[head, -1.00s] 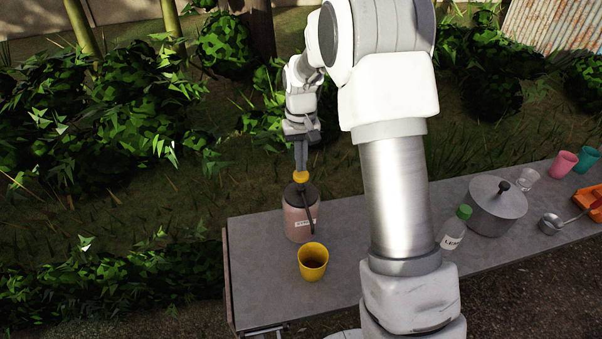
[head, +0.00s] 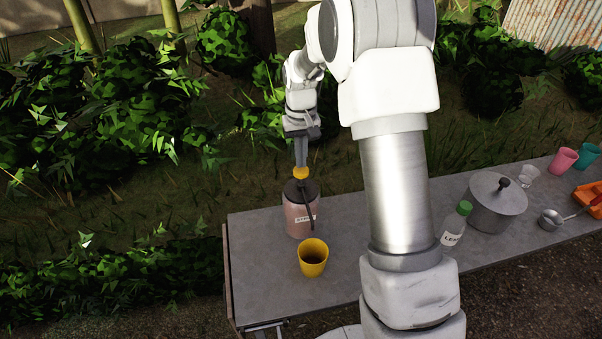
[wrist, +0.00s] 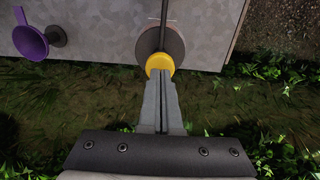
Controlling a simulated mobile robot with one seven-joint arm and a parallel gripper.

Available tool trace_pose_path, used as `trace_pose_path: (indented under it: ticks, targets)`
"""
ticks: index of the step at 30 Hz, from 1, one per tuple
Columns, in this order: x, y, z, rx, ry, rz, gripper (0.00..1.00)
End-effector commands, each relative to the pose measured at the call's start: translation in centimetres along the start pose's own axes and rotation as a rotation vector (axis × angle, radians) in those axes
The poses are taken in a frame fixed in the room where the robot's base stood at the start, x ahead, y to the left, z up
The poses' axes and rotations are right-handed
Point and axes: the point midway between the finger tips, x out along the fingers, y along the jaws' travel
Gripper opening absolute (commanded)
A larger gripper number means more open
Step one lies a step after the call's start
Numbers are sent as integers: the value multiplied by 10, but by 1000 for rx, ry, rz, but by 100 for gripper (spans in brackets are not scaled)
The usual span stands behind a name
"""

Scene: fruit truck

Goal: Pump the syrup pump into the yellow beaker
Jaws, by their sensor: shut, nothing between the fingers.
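The syrup pump is a pinkish jar (head: 300,220) with a dark lid, a yellow pump head (head: 301,173) and a long dark spout, standing upright near the table's left end. The yellow beaker (head: 313,270) stands upright just in front of it, with dark contents or shadow inside. The spout slants down toward the beaker's rim. My gripper (head: 301,163) points down over the yellow pump head, its fingers together and empty. In the wrist view the closed fingertips (wrist: 161,73) are at the yellow head (wrist: 160,62), seemingly touching it.
On the grey table (head: 270,300), a lemon-labelled bottle (head: 452,232), a lidded pot (head: 496,212), a ladle (head: 550,219) and several cups are at the right, beyond my arm. The wrist view shows a purple funnel-like item (wrist: 30,38). Bushes lie behind the table.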

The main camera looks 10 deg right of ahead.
Motion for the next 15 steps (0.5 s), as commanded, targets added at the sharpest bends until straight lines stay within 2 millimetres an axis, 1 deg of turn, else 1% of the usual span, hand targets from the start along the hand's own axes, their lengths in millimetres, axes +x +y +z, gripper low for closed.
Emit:
trace_pose_path:
  ticks: [1, 15]
  targets:
    - [4, 0, 0, 0, 0, 0, 0]
    - [20, 0, 0, 0, -1, 0, 0]
